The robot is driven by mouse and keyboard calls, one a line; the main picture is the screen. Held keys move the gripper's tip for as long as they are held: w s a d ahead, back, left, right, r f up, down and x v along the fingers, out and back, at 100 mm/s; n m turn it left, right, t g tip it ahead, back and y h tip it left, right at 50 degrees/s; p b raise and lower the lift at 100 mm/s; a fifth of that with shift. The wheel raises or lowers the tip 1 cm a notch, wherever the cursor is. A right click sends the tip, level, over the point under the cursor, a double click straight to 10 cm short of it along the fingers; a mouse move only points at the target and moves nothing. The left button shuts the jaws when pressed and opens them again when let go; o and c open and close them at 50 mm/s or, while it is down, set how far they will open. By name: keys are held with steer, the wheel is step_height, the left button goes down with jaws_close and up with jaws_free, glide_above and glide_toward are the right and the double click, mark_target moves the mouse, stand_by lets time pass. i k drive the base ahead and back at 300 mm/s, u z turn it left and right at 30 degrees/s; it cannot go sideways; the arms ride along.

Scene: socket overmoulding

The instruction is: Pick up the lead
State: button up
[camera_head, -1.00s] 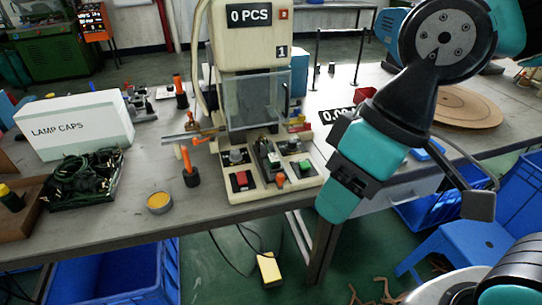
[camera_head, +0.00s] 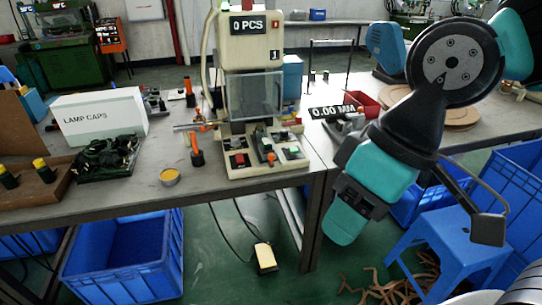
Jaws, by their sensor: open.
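Dark green leads (camera_head: 108,152) lie coiled and tangled in a heap at the left of the workbench, in front of the white lamp caps box. I cannot single out one lead or see its ends clearly. My arm hangs at the right of the view, well away from the leads. I cannot make out the gripper's fingers in this view, and nothing held shows.
The white LAMP CAPS box (camera_head: 100,117) stands behind the leads. The moulding press (camera_head: 252,85) stands mid-bench. Blue crates (camera_head: 120,255) and a blue stool (camera_head: 450,235) are below.

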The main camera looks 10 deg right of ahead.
mark_target(266, 144)
steer(key=u, duration=0.05)
steer(key=i, duration=1.05)
steer(key=u, duration=0.55)
